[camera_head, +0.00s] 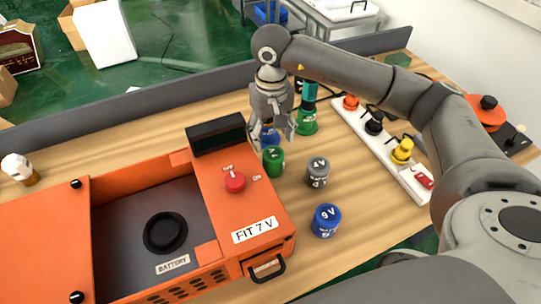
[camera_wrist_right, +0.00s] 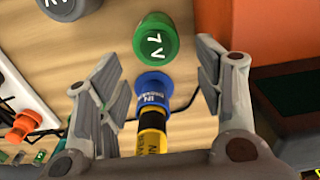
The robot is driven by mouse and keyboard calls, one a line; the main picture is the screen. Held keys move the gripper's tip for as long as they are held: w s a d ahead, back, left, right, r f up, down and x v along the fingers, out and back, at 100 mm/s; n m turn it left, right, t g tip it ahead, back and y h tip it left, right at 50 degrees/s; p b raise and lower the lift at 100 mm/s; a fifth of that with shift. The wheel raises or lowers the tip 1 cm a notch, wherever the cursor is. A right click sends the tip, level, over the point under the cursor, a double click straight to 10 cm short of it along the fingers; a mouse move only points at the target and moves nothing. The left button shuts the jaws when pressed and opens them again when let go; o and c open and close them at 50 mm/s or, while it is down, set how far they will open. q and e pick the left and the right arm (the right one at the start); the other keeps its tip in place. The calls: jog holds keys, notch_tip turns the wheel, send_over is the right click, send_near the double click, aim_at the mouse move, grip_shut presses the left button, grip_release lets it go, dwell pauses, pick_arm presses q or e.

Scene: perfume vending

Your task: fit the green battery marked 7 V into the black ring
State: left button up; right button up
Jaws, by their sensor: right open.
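The green battery (camera_head: 273,161) marked 7 stands upright on the wooden table, just right of the orange device. My right gripper (camera_head: 273,137) is open, pointing down behind the green battery. In the wrist view its two fingers (camera_wrist_right: 155,70) are spread, with the battery beyond their tips and nothing gripped. The black ring (camera_head: 148,234) lies on the grey floor of the orange device's bay, above a BATTERY label. My left gripper is not in view.
A blue-based plug with a yellow and black body (camera_wrist_right: 153,95) stands between my fingers. A grey battery (camera_head: 318,172) and a blue 9 V battery (camera_head: 326,220) stand to the right. The orange device (camera_head: 222,205) has a red knob. A white power strip (camera_head: 375,145) lies beyond.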

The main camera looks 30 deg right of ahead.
aim_at(273, 152)
notch_tip(273, 152, down, 4)
jog(key=shift+s+f+p, duration=0.15)
jog(key=shift+p, duration=0.3)
notch_tip(273, 152, down, 5)
jog(key=shift+s+d+f+p, duration=0.1)
jog(key=shift+d+p, duration=0.05)
jog(key=shift+p, duration=1)
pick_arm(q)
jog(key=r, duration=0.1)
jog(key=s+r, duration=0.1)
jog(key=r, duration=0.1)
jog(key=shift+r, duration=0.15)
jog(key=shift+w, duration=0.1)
pick_arm(e)
jog(key=c, duration=1.2)
